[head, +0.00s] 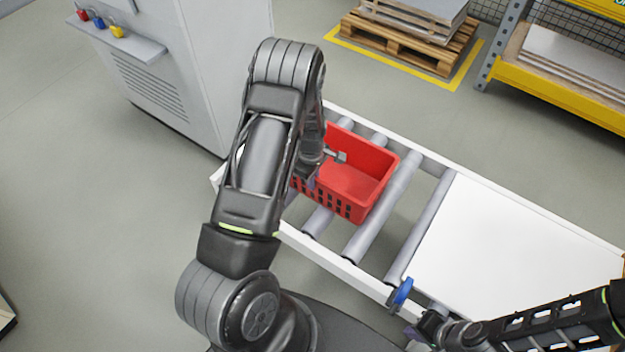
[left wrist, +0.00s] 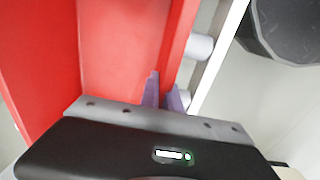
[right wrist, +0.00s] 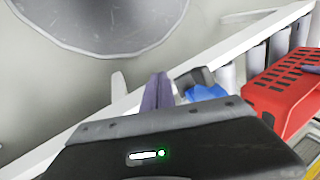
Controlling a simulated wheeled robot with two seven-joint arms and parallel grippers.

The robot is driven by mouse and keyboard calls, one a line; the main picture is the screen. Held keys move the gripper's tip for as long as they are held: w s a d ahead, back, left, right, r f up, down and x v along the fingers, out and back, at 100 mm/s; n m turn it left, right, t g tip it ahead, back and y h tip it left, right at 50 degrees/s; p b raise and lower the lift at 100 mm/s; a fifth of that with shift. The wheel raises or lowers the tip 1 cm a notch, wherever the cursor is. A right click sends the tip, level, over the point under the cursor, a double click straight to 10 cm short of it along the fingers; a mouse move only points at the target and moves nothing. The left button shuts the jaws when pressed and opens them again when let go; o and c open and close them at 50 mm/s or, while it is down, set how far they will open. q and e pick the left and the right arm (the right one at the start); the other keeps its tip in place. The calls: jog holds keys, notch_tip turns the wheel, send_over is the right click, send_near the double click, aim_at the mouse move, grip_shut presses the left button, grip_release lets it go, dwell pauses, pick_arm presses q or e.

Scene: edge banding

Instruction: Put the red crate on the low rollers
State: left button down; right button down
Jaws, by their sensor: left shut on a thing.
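The red crate (head: 362,178) is upright over the grey rollers (head: 384,208) of the white-framed conveyor and looks to rest on them; its underside is hidden. It fills much of the left wrist view (left wrist: 125,50) and shows at the right of the right wrist view (right wrist: 285,95). My left gripper (head: 312,181) is shut on the crate's near-left wall, its purple fingertips (left wrist: 163,92) close together at that wall. My right gripper (head: 413,333) is at the conveyor's near edge, away from the crate. Its fingers (right wrist: 157,92) are together with nothing visible between them.
A white flat panel (head: 505,255) covers the conveyor's right part. A grey cabinet (head: 185,70) stands at the back left. A pallet (head: 410,40) and yellow rack (head: 560,85) are behind.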

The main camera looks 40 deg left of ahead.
pick_arm(q)
jog(key=shift+w, duration=0.1)
jog(key=c, duration=1.6)
grip_release()
jog(key=shift+f, duration=0.1)
jog(key=r, duration=1.2)
jog(key=shift+s+r+p, duration=0.15)
jog(key=shift+s+p, duration=0.15)
jog(key=shift+s, duration=0.05)
